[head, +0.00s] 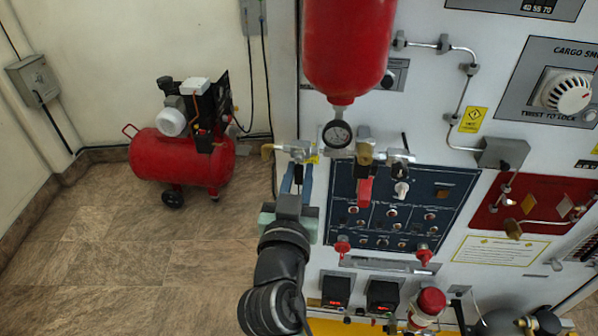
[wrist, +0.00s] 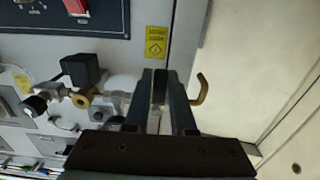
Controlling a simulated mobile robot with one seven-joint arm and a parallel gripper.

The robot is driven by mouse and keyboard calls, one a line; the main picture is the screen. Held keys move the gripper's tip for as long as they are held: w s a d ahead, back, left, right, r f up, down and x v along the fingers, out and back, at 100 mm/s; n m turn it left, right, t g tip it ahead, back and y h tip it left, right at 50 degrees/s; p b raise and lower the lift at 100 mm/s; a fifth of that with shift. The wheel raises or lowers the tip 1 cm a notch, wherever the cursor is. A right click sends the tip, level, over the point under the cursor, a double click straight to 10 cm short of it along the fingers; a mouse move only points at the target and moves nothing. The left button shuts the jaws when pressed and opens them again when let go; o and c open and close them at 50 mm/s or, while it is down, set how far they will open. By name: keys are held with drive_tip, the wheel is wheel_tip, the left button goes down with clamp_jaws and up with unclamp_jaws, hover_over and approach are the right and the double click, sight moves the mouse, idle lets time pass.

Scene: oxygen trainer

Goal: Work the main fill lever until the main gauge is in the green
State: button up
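The round main gauge (head: 337,134) sits under the red cylinder (head: 346,45) in the head view. Its face is too small to read. To its left is a valve fitting with a brass hooked outlet (head: 267,150), which also shows right of my fingers in the wrist view (wrist: 203,88). My gripper (head: 297,172) points up just below this fitting. A dark, narrow piece, apparently a lever handle (head: 298,175), lies between its two blue fingers. In the wrist view my gripper (wrist: 161,75) has its fingers a small gap apart around a dark strip. I cannot tell whether they press on it.
A red lever (head: 364,190) hangs close to the right of my gripper, with a dark blue switch panel (head: 425,205) behind. A black lever (head: 403,141) stands farther right. A red compressor (head: 180,155) stands on the floor at left. The floor (head: 130,250) between is clear.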

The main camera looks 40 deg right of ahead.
clamp_jaws()
drive_tip(key=shift+s+n, duration=0.1)
drive_tip(key=shift+n, duration=0.2)
drive_tip(key=shift+s+d+r+n+p, duration=0.1)
drive_tip(key=shift+s+d+n+p, duration=0.25)
drive_tip(key=shift+n, duration=0.75)
drive_tip(key=shift+s+d+r+n+p, duration=0.15)
drive_tip(key=shift+n+p, duration=0.3)
drive_tip(key=shift+n, duration=0.65)
drive_tip(key=shift+s+d+r+n+p, duration=0.1)
drive_tip(key=shift+s+d+n+p, duration=0.25)
drive_tip(key=shift+n, duration=0.75)
drive_tip(key=shift+w+a, duration=0.1)
drive_tip(key=shift+a, duration=0.05)
drive_tip(key=o, duration=0.5)
unclamp_jaws()
